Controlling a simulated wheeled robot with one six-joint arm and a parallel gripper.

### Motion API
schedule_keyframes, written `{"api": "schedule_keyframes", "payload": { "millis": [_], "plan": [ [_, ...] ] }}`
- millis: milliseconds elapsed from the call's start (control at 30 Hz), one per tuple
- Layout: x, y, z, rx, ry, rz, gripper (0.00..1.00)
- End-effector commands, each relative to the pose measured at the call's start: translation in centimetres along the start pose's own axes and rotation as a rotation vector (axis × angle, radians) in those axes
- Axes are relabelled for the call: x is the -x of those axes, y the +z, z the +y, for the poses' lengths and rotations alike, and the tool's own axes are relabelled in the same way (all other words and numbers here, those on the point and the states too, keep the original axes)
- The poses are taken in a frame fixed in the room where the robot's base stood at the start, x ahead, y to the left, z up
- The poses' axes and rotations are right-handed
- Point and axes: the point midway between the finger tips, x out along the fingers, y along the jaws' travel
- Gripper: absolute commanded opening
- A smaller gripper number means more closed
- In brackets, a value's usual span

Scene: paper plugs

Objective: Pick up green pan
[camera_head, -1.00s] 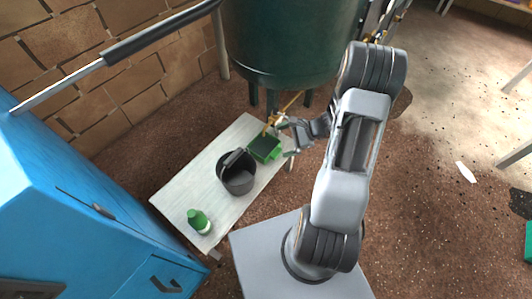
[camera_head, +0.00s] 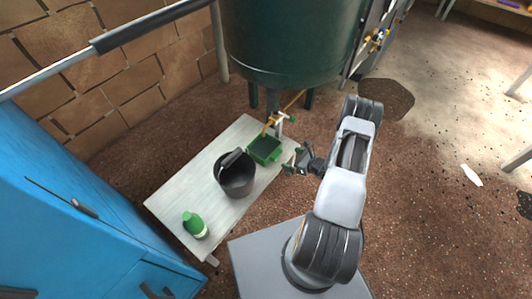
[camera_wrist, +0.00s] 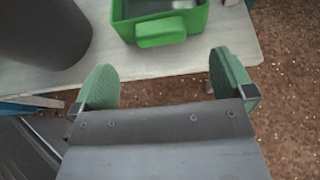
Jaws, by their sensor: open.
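The green pan (camera_head: 265,149) is a small rectangular tray-like pan with a dark inside. It sits on the far end of the pale table, below a yellow tap. In the wrist view the green pan (camera_wrist: 160,31) is at the top centre, its near wall and a protruding green part facing me. My gripper (camera_head: 294,164) is just to the right of the pan in the head view. In the wrist view my gripper (camera_wrist: 162,80) is open and empty, its two green fingertips apart and short of the pan.
A black pot (camera_head: 236,180) stands beside the pan on the pale table (camera_head: 205,172). A green bottle (camera_head: 195,225) stands at the table's near end. A large dark green tank (camera_head: 285,45) rises behind. A blue cabinet (camera_head: 60,205) is at left. Open floor lies to the right.

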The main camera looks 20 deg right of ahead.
Motion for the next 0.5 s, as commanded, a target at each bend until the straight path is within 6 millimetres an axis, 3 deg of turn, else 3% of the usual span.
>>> {"api": "schedule_keyframes", "payload": {
  "millis": [100,367,500],
  "plan": [
    [-1.5,-0.1,0.0,0.003,0.002,0.000,1.00],
    [-3.0,-0.1,0.1,0.003,0.003,0.001,1.00],
    [-5.0,-0.3,0.2,0.003,0.003,0.000,1.00]
  ]
}}
